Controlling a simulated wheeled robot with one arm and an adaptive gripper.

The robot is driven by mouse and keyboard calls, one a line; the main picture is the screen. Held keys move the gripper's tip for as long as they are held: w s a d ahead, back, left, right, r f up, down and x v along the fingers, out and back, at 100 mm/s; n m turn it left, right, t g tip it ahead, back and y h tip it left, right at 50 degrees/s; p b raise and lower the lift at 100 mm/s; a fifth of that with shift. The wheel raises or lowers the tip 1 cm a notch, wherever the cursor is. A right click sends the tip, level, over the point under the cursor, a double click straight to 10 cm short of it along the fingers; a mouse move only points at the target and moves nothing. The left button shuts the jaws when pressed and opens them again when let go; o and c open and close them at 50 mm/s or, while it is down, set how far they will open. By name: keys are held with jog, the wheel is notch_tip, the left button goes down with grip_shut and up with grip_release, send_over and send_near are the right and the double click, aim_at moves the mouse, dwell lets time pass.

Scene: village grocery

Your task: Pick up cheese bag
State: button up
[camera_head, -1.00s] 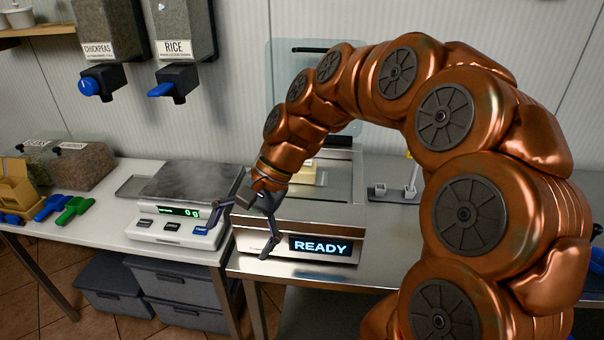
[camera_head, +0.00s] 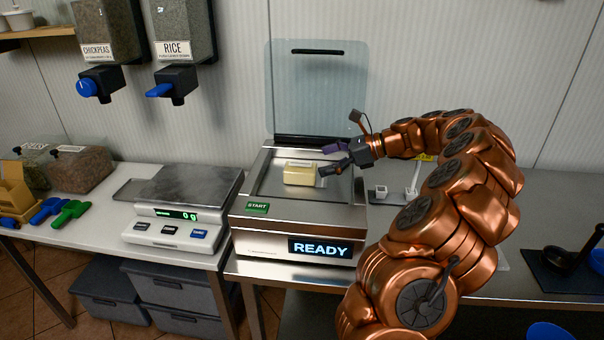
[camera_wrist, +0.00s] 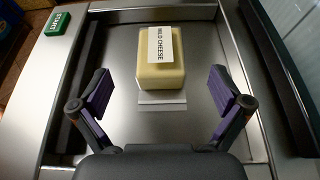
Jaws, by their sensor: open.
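The cheese bag (camera_head: 300,173) is a pale yellow block lying in the open chamber of the steel machine (camera_head: 262,228). In the wrist view the cheese bag (camera_wrist: 161,68) carries a white label reading "MILD CHEESE", and a pale flat strip shows at its near end. My gripper (camera_head: 330,159) is open and empty, just right of the cheese in the head view. In the wrist view my gripper (camera_wrist: 161,98) has its two purple-padded fingers apart, one on each side of the cheese's near end, not touching it.
The machine's clear lid (camera_head: 318,90) stands raised behind the chamber. A green START button (camera_head: 257,207) and a READY display (camera_head: 320,247) are on its front. A scale (camera_head: 188,205) stands to the left. A small holder with utensils (camera_head: 397,192) stands to the right.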

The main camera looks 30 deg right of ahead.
aim_at(300, 169)
jog(key=shift+x, duration=1.2)
jog(key=shift+f+p+x, duration=0.15)
jog(key=shift+p+x, duration=0.2)
jog(key=shift+x, duration=0.95)
jog(key=shift+f+p+x, duration=0.15)
jog(key=shift+p+x, duration=0.15)
jog(key=shift+x, duration=1)
jog(key=shift+s+d, duration=0.1)
jog(key=shift+d, duration=0.05)
jog(key=shift+c, duration=0.3)
jog(key=c, duration=1.4)
